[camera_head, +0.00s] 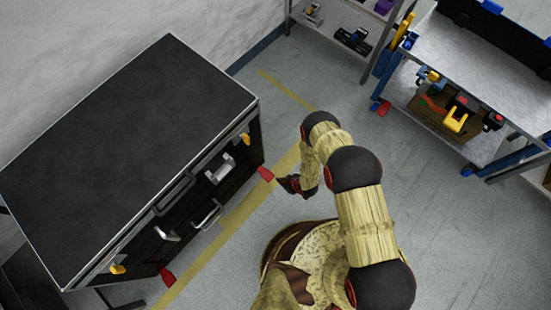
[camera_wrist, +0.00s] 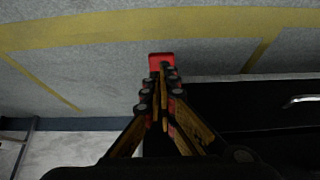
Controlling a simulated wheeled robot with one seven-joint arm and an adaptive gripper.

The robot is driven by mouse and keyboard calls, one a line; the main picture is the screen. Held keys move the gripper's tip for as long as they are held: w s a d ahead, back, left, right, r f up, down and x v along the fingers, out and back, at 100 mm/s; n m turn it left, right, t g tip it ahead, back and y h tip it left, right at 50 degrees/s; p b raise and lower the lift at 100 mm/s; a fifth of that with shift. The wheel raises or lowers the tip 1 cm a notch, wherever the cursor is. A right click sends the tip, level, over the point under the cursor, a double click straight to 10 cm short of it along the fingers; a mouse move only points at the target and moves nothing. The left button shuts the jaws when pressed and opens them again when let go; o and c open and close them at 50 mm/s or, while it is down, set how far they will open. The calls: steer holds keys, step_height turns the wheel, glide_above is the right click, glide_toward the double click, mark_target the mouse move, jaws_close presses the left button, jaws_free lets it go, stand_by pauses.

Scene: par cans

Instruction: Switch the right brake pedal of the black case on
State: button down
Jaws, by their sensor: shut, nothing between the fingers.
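The black case (camera_head: 130,130) stands at the left of the head view, and its dark side (camera_wrist: 270,115) fills the right of the wrist view. Its right brake pedal (camera_head: 265,174) is a small red tab low at the case's right corner. In the wrist view this red pedal (camera_wrist: 159,57) lies just beyond the fingertips and is partly hidden by them. The other red pedal (camera_head: 168,276) is at the case's near-left corner. My gripper (camera_head: 280,182) is shut and empty, just right of the right pedal; its fingers (camera_wrist: 163,67) point at it. I cannot tell whether they touch.
Silver handles (camera_head: 220,170) and yellow latches (camera_head: 118,269) stick out from the case's front. A blue-legged cart (camera_head: 480,70) with tools stands at the upper right, and a shelf (camera_head: 345,30) at the top. The floor (camera_head: 330,110) between is clear, with yellow lines.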

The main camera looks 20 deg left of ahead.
steer(key=shift+s+d+r+p, duration=0.15)
steer(key=shift+s+d+r, duration=0.15)
steer(key=shift+d, duration=0.25)
steer(key=shift+s+d+r+p, duration=0.15)
steer(key=shift+d+r, duration=0.2)
steer(key=shift+d, duration=0.2)
